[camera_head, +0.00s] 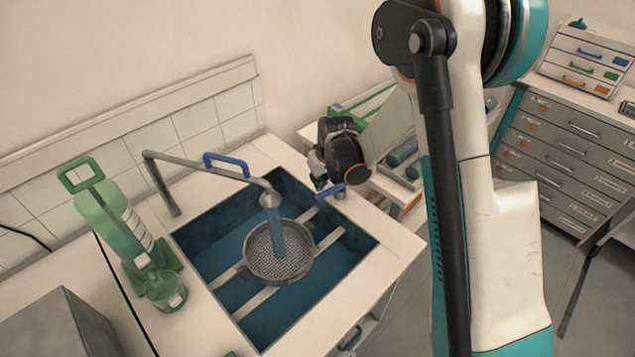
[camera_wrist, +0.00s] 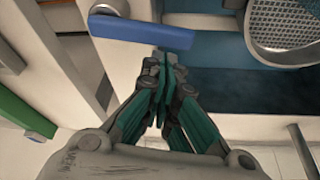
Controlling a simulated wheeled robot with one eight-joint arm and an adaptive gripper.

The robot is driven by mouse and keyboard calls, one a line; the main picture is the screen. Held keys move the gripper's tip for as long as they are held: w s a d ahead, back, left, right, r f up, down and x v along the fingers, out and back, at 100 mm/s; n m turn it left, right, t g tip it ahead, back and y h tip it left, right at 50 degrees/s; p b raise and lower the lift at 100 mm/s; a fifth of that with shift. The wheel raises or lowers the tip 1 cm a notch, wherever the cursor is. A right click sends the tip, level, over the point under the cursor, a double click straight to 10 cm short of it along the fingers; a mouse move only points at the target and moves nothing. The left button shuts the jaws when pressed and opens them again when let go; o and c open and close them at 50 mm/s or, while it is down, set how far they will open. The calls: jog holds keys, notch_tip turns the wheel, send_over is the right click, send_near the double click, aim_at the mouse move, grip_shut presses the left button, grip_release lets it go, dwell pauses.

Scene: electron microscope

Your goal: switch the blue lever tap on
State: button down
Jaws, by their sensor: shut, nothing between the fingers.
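The blue lever (camera_head: 330,192) sits on a short post at the sink's right rim, beside my gripper (camera_head: 318,182). In the wrist view the blue lever (camera_wrist: 140,31) lies across the upper part, on a pale mount. My gripper (camera_wrist: 165,62) is shut and empty, its fingertips at the lever's near edge. I cannot tell whether they touch it. The metal spout (camera_head: 205,170) reaches over the sink from the back left. A blue-grey column (camera_head: 277,232), looking like running water, hangs from its nozzle into a round strainer (camera_head: 279,252).
The blue sink basin (camera_head: 215,255) has pale bars across it. A green bar (camera_wrist: 25,112) lies left of my gripper. Drawers (camera_head: 560,145) stand at the right.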

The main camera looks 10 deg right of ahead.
jog(key=v, duration=1)
jog(key=shift+s+r, duration=0.15)
jog(key=shift+r, duration=0.05)
jog(key=s+d+r+m+t, duration=0.2)
jog(key=s+d+r, duration=0.1)
jog(key=s+r, duration=1)
jog(key=s+d+r+m+t+h, duration=0.1)
jog(key=s+d, duration=0.2)
jog(key=s, duration=1.1)
jog(key=shift+s+r+m+t, duration=0.2)
jog(key=shift+r+m+t, duration=0.1)
jog(key=shift+r+m, duration=0.1)
